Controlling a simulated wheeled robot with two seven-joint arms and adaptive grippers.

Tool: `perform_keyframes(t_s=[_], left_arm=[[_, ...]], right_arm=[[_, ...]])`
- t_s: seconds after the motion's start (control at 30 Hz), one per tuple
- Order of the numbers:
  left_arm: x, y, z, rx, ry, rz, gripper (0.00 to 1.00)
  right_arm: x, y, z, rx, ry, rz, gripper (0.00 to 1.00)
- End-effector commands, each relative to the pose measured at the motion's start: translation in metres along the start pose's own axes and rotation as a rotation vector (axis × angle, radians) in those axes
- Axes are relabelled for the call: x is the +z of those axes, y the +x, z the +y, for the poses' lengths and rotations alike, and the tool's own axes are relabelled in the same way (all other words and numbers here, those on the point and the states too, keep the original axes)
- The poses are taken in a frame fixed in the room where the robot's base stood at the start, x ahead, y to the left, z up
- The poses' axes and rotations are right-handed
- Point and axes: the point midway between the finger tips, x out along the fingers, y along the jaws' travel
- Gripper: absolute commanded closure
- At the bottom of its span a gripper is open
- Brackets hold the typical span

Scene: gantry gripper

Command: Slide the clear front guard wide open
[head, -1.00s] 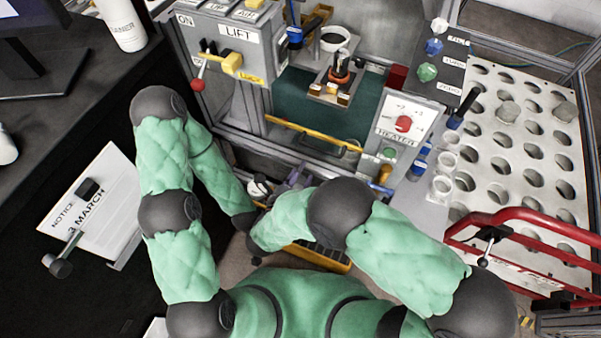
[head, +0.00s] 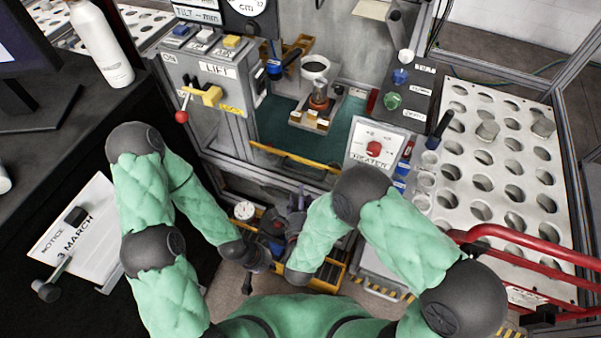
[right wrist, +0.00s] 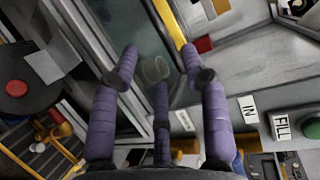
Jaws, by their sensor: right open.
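The clear front guard is hard to see in the head view. A yellow bar (head: 294,158) runs across the front of the bay, which I take to be its edge. In the right wrist view, a glassy pane (right wrist: 146,45) lies beside the yellow bar (right wrist: 168,22). My right gripper (head: 299,200) is below the bar, purple fingers pointing up towards it. In the right wrist view my right gripper (right wrist: 160,68) is open, fingers spread before the pane, nothing clearly held. My left gripper (head: 258,263) is low beside it, dark and partly hidden; its jaws are unclear.
A grey LIFT box (head: 212,75) with a red-knobbed lever is left of the bay. The HEATER panel (head: 375,147) is to the right. A perforated white plate (head: 490,165) and red rail (head: 530,245) stand farther right. A yellow-edged tray (head: 325,280) lies below the grippers.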

Motion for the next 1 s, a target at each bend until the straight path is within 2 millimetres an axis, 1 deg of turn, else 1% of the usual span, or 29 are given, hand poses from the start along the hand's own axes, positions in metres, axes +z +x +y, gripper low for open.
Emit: perform_keyframes(t_s=[0.13, 0.27, 0.7, 0.83, 1.0], left_arm=[[0.0, -0.001, 0.0, 0.0, 0.0, 0.0, 1.0], [0.0, 0.003, -0.001, 0.0, 0.0, 0.0, 1.0], [-0.001, 0.026, -0.009, 0.0, 0.0, 0.0, 1.0], [-0.001, 0.029, -0.01, 0.0, 0.0, 0.0, 1.0], [-0.001, 0.031, -0.011, 0.0, 0.0, 0.0, 1.0]], right_arm=[[-0.002, 0.001, 0.001, 0.006, 0.009, -0.02, 0.54], [-0.002, 0.012, 0.003, 0.005, 0.011, -0.02, 0.54], [0.0, 0.085, 0.004, 0.004, 0.01, -0.02, 0.54], [0.0, 0.098, 0.004, 0.006, 0.01, -0.02, 0.54], [0.001, 0.106, 0.003, 0.005, 0.009, -0.021, 0.54]])
